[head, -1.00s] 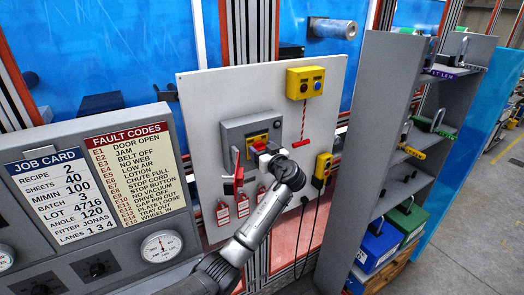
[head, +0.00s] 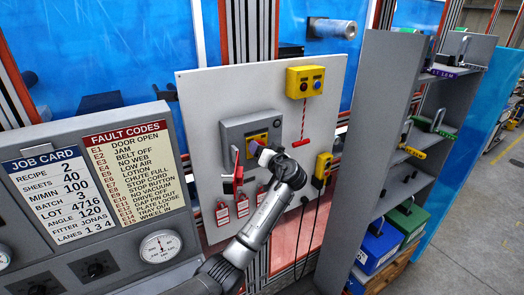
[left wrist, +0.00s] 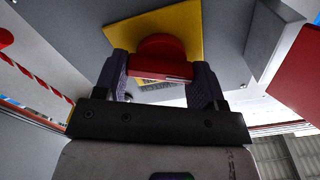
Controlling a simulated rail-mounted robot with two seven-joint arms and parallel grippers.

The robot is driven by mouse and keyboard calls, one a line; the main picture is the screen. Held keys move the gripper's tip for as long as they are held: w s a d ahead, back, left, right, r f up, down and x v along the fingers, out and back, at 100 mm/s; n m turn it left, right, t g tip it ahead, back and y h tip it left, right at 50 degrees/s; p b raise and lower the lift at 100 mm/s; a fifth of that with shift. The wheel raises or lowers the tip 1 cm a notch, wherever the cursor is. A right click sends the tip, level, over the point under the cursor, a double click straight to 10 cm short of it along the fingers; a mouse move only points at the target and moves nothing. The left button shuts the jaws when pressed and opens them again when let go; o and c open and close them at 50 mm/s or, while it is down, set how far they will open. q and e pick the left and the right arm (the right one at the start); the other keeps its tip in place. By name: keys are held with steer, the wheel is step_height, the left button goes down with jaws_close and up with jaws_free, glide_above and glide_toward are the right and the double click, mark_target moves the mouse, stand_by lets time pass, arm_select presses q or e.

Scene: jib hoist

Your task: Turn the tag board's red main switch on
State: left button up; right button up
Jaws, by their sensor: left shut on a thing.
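The tag board (head: 205,120) is a pale upright panel with a grey switch box (head: 232,132) on it. The red main switch (left wrist: 160,55) sits on a yellow plate (left wrist: 187,24) and shows between my finger pads in the left wrist view. My left gripper (head: 266,154) is at the right part of the box and shut on the switch; it also shows in the left wrist view (left wrist: 160,82). In the head view my fingers hide most of the switch, so I cannot tell its position. My right gripper is in neither view.
Several red tags (head: 223,214) hang below the box. A yellow button box (head: 305,81) with a red-and-white cord (head: 303,122) is at upper right, and a yellow pendant (head: 322,168) below it. A grey shelf (head: 362,120) stands right of the board.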

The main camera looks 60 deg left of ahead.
arm_select(q)
steer(key=m+p, duration=0.4)
steer(key=m, duration=0.6)
steer(key=shift+w+f+m, duration=0.1)
steer(key=shift+m, duration=0.3)
steer(key=shift+p, duration=0.35)
steer(key=o, duration=0.9)
steer(key=shift+d+f, duration=0.1)
